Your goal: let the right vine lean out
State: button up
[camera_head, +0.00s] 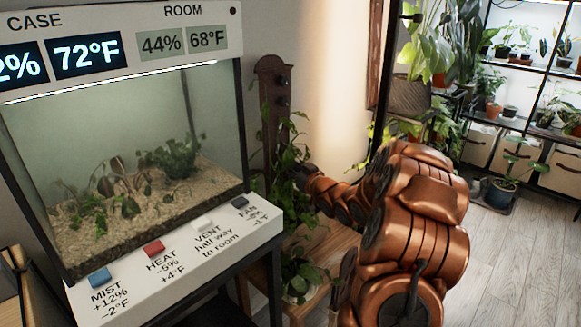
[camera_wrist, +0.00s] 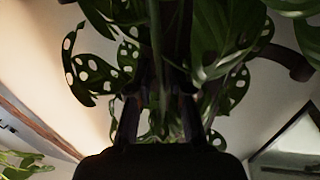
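A leafy vine (camera_head: 284,135) climbs a dark brown upright board (camera_head: 270,75) with round knobs, just right of the glass case. Only this vine shows clearly on the board, and I cannot tell whether it is the right one. My gripper (camera_head: 302,174) is at its right side, among or against the leaves. In the wrist view, leaves with holes (camera_wrist: 88,70) hang around my gripper (camera_wrist: 160,112). Its two dark fingers stand apart, with stems and leaves beyond and between them. Whether a finger touches the stem is hidden in shadow.
The glass case (camera_head: 120,150) stands at left, with a button ledge (camera_head: 180,250) near the vine. A potted plant (camera_head: 300,272) sits on a wooden stand below. Plant shelves (camera_head: 525,65), a hanging plant (camera_head: 425,50) and a floor pot (camera_head: 500,190) are at right.

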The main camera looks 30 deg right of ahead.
grip_shut()
